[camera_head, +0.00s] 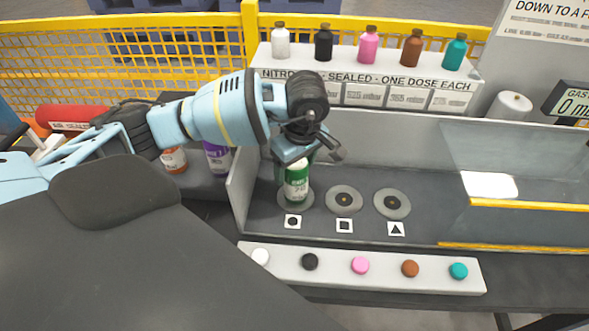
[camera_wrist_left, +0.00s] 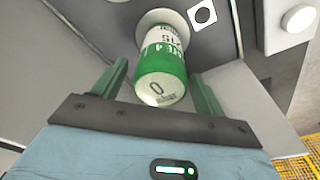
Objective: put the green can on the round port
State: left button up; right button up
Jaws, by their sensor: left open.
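The green can (camera_head: 296,182), green with a white label band, stands upright on the leftmost port (camera_head: 283,203), a grey disc with a circle sign in front of it. My left gripper (camera_head: 308,152) is open just above the can. In the left wrist view, the can (camera_wrist_left: 161,70) shows between the two spread fingers of the gripper (camera_wrist_left: 158,78), with a visible gap on each side. The can's base rests on the pale disc (camera_wrist_left: 167,18), and the circle sign (camera_wrist_left: 202,14) is beside it. My right gripper is not in view.
Two more ports, square (camera_head: 344,199) and triangle (camera_head: 391,203), are empty to the right. A strip with coloured buttons (camera_head: 360,266) runs in front. A shelf of coloured bottles (camera_head: 369,45) is behind, a clear panel (camera_head: 430,143) at right. A purple can (camera_head: 216,157) stands left.

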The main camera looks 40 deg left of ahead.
pick_arm(q)
jog(key=r, duration=0.3)
jog(key=d+r, duration=0.1)
jog(key=r, duration=0.6)
jog(key=shift+s+d, duration=0.2)
jog(key=shift+d, duration=0.05)
dwell(0.9)
